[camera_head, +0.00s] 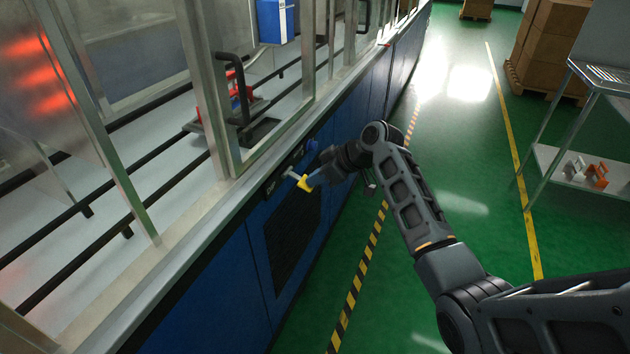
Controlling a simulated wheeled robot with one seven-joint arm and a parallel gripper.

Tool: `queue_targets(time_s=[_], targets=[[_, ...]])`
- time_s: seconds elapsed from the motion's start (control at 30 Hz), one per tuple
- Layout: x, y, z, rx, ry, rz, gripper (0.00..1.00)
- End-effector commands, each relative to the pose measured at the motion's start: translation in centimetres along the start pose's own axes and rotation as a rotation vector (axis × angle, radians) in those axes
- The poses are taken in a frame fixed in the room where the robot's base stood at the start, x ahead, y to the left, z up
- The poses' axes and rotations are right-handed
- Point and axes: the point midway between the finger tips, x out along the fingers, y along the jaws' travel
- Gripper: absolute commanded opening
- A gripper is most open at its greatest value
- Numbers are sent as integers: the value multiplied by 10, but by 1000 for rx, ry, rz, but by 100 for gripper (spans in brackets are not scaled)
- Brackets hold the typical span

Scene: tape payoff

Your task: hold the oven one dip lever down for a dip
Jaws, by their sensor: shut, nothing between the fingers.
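The dip lever (290,173) is a small pale metal lever sticking out of the dark panel on the blue front of the machine. A white label that seems to read "DIP" is beside it on the left. My gripper (306,182) reaches in from the right, with a yellow part at its tip. It is shut with nothing held between its fingers. The tip is at or very close to the lever's outer end. I cannot tell whether they touch, or whether the lever is pressed down. My wrist hides part of the panel to the right.
A blue knob (311,146) is on the panel above my gripper. The framed machine bed (175,235) with dark rails runs along the left, glowing red at far left. The green floor (465,215) is clear in the middle. A steel shelf table (555,160) and cardboard boxes (552,40) are at right.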

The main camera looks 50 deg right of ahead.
Motion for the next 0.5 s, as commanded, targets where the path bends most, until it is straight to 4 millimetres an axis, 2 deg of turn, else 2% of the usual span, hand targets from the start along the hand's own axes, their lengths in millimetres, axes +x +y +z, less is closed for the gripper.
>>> queue_targets(time_s=[0.03, 0.5], targets=[[4, -1, 5, 3, 17, -1, 0], [5, -1, 5, 0, 77, -2, 0]])
